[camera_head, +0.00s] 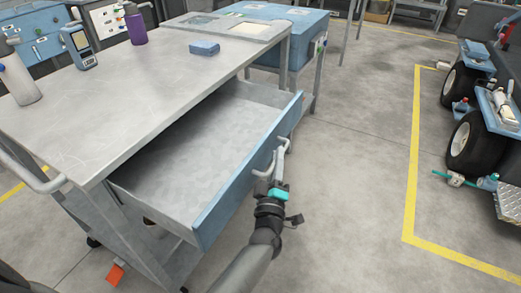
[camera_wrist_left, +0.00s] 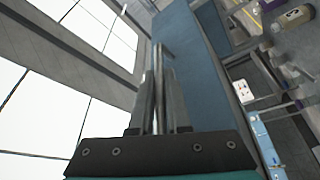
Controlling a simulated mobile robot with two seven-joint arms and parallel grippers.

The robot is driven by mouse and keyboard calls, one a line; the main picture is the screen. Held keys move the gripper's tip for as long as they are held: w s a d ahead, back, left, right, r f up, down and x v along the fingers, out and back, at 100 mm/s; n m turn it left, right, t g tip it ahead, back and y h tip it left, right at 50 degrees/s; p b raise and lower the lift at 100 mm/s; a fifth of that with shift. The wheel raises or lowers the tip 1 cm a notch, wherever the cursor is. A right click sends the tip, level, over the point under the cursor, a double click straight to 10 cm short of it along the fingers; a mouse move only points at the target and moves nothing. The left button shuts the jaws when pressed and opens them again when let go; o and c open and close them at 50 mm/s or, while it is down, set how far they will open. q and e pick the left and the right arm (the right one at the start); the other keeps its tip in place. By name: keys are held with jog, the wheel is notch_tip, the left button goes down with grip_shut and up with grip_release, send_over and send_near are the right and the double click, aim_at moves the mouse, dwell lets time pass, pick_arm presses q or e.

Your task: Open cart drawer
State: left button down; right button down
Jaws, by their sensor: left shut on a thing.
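The metal cart (camera_head: 130,85) stands at the left in the head view. Its drawer (camera_head: 200,150) is pulled well out and looks empty. The drawer's blue front (camera_head: 225,203) faces right and also shows in the left wrist view (camera_wrist_left: 200,75). My left gripper (camera_head: 272,170) is at the outer side of this front, shut on the drawer handle (camera_head: 283,147). In the left wrist view my gripper's fingers (camera_wrist_left: 158,100) are close together around the bar of the handle. My right gripper is not in view.
On the cart top are a purple bottle (camera_head: 137,28), a blue handheld device (camera_head: 78,45), a white bottle (camera_head: 18,80) and a blue block (camera_head: 204,47). A blue-topped cart (camera_head: 270,12) stands behind. Floor right of the drawer is clear up to the yellow line (camera_head: 411,170). Wheeled equipment (camera_head: 480,140) stands beyond.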

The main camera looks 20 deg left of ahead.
pick_arm(q)
jog(key=shift+s+d, duration=0.1)
jog(key=shift+d, duration=0.75)
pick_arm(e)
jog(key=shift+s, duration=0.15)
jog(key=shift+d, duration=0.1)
pick_arm(q)
jog(key=c, duration=0.9)
grip_release()
jog(key=p+v, duration=0.2)
jog(key=v, duration=1.3)
jog(key=shift+s, duration=0.15)
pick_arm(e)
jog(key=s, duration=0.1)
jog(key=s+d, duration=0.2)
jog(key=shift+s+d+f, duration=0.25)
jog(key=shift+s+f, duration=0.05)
pick_arm(q)
jog(key=shift+f, duration=0.1)
